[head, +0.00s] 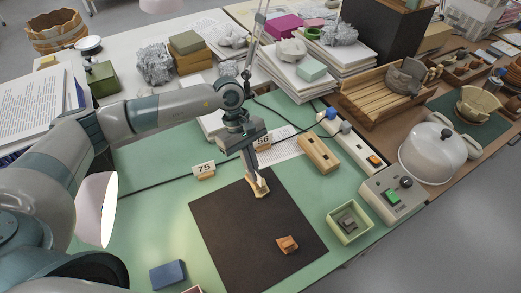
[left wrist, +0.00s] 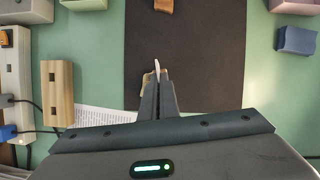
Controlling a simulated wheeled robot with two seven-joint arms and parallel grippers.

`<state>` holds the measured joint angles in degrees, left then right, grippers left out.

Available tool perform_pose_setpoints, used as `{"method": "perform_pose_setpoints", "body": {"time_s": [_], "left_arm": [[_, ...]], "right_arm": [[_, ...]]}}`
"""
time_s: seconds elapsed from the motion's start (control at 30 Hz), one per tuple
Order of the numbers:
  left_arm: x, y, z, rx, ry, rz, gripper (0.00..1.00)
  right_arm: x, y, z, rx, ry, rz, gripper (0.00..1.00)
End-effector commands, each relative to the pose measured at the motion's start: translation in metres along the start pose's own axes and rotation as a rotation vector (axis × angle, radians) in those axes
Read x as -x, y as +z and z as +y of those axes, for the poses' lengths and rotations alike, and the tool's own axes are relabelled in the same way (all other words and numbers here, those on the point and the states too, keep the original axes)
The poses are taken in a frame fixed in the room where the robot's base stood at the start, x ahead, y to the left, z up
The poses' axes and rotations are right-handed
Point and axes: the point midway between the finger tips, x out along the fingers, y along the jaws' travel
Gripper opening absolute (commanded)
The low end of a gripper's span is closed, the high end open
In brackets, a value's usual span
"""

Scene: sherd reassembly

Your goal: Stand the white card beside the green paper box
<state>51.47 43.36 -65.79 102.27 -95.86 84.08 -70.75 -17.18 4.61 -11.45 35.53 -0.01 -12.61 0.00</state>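My left gripper (head: 257,182) is low over the dark mat, its fingers pointing down and close together. It is shut on the white card, a thin pale strip seen nearly edge-on in the left wrist view (left wrist: 157,70). A tan foot (head: 262,191) shows at its lower end, at or just above the mat; I cannot tell whether it touches. The card's face is not readable. The green paper box (head: 333,214), pale and open, stands right of the mat with a grey piece inside. The card is well apart from it. My right gripper is not in view.
The dark mat (head: 225,230) holds an orange-brown sherd (head: 287,244). Cards marked 75 (head: 204,170) and 56 (head: 263,142) stand behind it. A wooden block (head: 319,154) and a switch box (head: 393,194) are at right. A blue block (head: 168,274) is front left. Green table shows between mat and box.

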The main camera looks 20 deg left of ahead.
Motion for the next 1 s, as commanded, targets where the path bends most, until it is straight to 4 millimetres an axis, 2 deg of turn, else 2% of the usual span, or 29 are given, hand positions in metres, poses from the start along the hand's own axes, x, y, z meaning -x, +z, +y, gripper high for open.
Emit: {"method": "perform_pose_setpoints", "body": {"time_s": [0.2,0.43,0.6,1.0], "left_arm": [[-0.011,0.02,-0.045,-0.463,-0.192,0.001,0.0],[-0.014,0.031,-0.081,-0.826,-0.342,0.003,0.0],[-0.014,0.034,-0.091,-0.923,-0.383,0.002,0.0],[-0.014,0.034,-0.091,-0.929,-0.384,0.003,0.0]], "right_arm": [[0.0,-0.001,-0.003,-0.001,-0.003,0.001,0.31],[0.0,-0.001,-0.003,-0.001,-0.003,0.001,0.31],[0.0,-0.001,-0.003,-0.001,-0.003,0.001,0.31],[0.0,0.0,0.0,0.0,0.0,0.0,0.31]]}}
